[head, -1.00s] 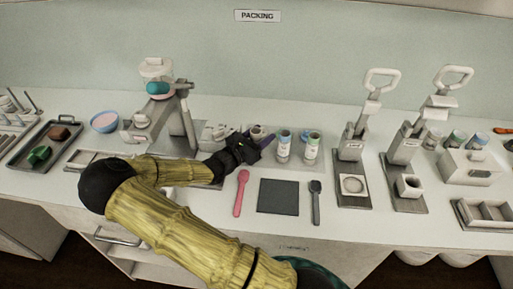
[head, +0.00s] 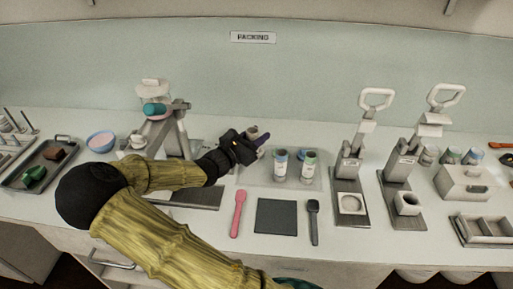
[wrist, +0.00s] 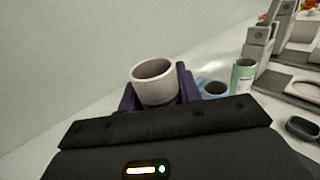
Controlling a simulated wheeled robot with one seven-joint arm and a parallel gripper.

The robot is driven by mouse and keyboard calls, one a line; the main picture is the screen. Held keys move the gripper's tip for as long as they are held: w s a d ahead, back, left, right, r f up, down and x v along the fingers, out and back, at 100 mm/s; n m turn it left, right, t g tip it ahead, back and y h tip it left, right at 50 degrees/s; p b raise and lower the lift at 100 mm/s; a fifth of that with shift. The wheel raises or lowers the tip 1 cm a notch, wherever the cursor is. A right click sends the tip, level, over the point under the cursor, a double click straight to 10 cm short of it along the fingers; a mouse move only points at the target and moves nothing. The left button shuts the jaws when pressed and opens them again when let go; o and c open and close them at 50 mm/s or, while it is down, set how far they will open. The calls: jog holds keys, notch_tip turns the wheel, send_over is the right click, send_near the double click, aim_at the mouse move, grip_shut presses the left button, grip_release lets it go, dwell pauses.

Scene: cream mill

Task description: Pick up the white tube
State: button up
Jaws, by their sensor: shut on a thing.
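The white tube (head: 252,132) is an off-white open cylinder at the tip of my gripper (head: 261,141), over the back left part of the clear mat. In the wrist view the white tube (wrist: 153,82) stands nearly upright between the two purple fingers, its open mouth facing up. My gripper (wrist: 157,92) is shut on it, one finger on each side. The tube's lower part is hidden behind the gripper body in the wrist view. It appears raised off the mat.
A blue-topped tube (head: 281,166) and a green-topped tube (head: 309,168) stand on the clear mat (head: 296,186), right of my gripper. A pink scoop (head: 238,213), dark square pad (head: 276,216) and dark scoop (head: 313,222) lie in front. Two lever presses stand farther right.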

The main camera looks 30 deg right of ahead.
notch_tip(320, 180, up, 2)
jog(key=shift+r, duration=0.1)
dwell(0.6)
notch_tip(320, 180, up, 10)
jog(key=p, duration=1)
